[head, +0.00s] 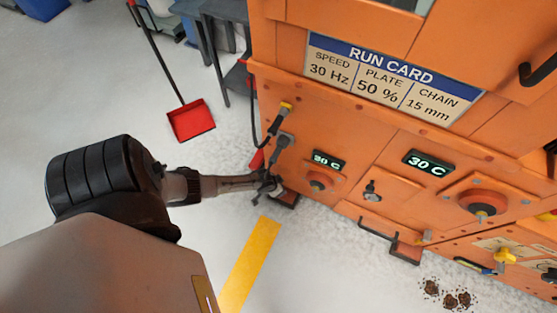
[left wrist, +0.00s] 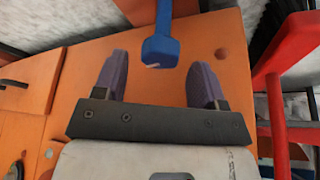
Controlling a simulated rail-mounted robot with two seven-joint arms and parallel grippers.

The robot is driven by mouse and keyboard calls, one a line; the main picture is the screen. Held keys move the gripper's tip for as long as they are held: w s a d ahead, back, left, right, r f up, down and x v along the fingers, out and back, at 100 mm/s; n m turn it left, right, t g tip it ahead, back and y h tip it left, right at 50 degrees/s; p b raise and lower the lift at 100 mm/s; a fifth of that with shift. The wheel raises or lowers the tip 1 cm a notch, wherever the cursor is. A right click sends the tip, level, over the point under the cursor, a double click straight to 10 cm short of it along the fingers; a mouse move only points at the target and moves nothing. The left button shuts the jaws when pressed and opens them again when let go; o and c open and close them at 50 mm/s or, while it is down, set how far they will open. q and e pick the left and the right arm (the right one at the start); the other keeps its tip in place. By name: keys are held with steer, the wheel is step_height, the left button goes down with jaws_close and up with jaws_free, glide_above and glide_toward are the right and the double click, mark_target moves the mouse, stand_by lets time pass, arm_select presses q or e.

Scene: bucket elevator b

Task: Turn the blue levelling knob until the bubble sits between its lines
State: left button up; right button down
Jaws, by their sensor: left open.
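In the left wrist view the blue knob (left wrist: 160,47) is a faceted block on a blue stem that comes in from the top edge. My left gripper (left wrist: 158,62) is open, with one purple-grey finger on each side of the knob and a visible gap on both sides. In the head view my left gripper (head: 268,186) is low at the left corner of the orange machine (head: 345,140). The blue knob cannot be made out there. I see no bubble or level lines in either view. My right gripper is not in view.
A red dustpan (head: 191,121) lies on the floor left of the machine. A yellow floor stripe (head: 250,262) runs near my left arm. Brown clumps (head: 450,298) lie at the bottom right. In the left wrist view a red frame (left wrist: 275,110) stands at the right.

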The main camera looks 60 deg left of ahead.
arm_select(q)
steer(key=p+v, duration=0.8)
steer(key=v, duration=0.4)
steer(key=shift+p, duration=0.4)
steer(key=shift+s+r, duration=0.1)
steer(key=shift+r, duration=0.05)
steer(key=s+d+r+m+p, duration=0.1)
steer(key=d+r+p, duration=0.45)
steer(key=r, duration=0.75)
steer(key=s+d+r+m+h+p, duration=0.1)
steer(key=d+r+p, duration=0.45)
steer(key=r, duration=0.75)
steer(key=s+d+r+m+p, duration=0.1)
steer(key=d+r+p, duration=0.5)
steer(key=r, duration=0.7)
steer(key=s+r+p, duration=0.3)
steer(key=r+p, duration=4)
steer(key=r, duration=0.8)
steer(key=shift+a+r+m+g, duration=0.15)
steer(key=shift+r+m+g, duration=0.15)
steer(key=shift+g, duration=0.1)
